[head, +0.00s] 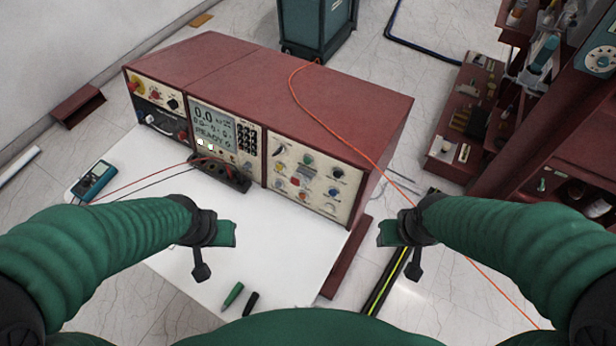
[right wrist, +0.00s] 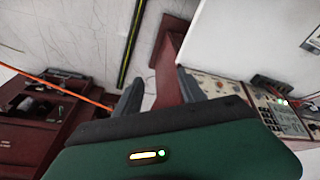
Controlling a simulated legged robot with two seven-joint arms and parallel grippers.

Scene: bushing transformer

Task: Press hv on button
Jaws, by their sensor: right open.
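The red test console (head: 270,90) stands on a white table, its front facing me. Its right panel (head: 312,180) carries several knobs and coloured buttons, including a green one (head: 308,160). The labels are too small to read, so I cannot tell which button is HV on. The middle panel has a lit display (head: 212,125) reading READY. My right gripper (head: 390,235) is in front of and right of the panel, apart from it. In the right wrist view its fingers (right wrist: 158,88) are spread and empty. My left gripper (head: 225,235) is over the table, its jaws unclear.
A meter (head: 93,180) with leads lies at the table's left. A green pen (head: 232,295) and a black one (head: 250,303) lie near the front. An orange cable (head: 345,140) runs over the console and down right. A red shelf unit (head: 570,110) stands at right.

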